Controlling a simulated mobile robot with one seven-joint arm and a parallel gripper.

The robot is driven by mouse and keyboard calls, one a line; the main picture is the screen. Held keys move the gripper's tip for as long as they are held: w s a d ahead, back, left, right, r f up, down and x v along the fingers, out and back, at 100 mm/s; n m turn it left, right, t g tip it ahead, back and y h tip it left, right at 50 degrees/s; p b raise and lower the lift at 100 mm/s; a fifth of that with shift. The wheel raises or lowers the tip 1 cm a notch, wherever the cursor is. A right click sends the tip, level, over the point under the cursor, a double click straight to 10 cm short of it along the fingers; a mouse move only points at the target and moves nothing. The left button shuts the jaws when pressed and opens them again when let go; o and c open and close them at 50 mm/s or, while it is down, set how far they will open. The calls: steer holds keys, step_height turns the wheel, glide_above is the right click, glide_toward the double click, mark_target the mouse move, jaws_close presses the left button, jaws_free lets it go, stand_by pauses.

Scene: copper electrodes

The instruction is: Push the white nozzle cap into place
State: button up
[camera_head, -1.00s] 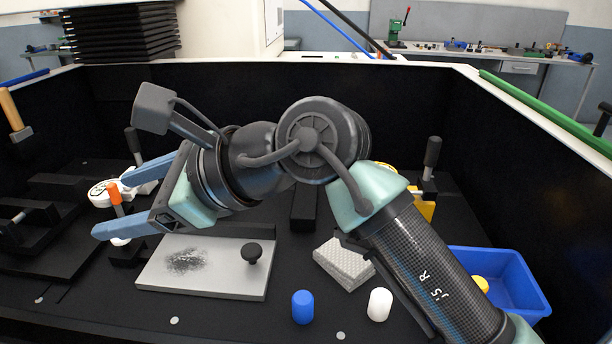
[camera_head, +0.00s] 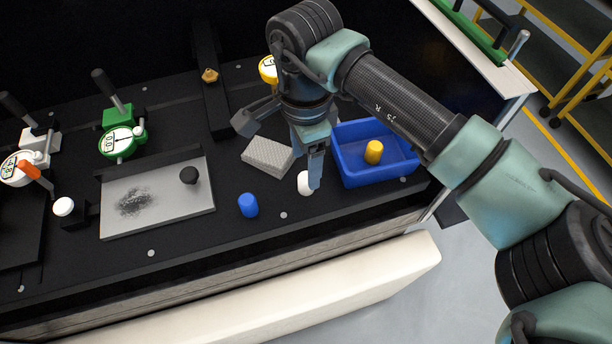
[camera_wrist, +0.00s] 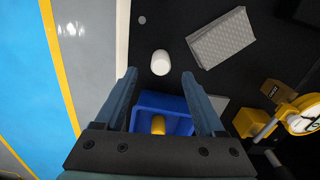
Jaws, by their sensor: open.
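A white cap (camera_head: 303,183) stands on the black worktop, just left of the blue bin; a gripper finger partly covers it in the head view. It shows fully in the wrist view (camera_wrist: 160,63), on the line between my two fingers and a little beyond their tips. My gripper (camera_wrist: 160,76) is open and empty, pointing down. In the head view, my gripper (camera_head: 315,182) is seen nearly edge-on, close to the cap; I cannot tell whether it touches it. A second round white piece (camera_head: 63,206) sits at a black block on the left, beside an orange-tipped lever (camera_head: 30,170).
The blue bin (camera_head: 350,182) holds a yellow cap (camera_head: 374,152). A blue cap (camera_head: 248,205) stands left of the gripper. A light textured block (camera_head: 267,156) lies behind.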

mark_target(306, 177)
steer(key=shift+w+f+p, duration=0.1)
steer(key=shift+f+p, duration=0.45)
steer(key=shift+f, duration=2.75)
jaws_close()
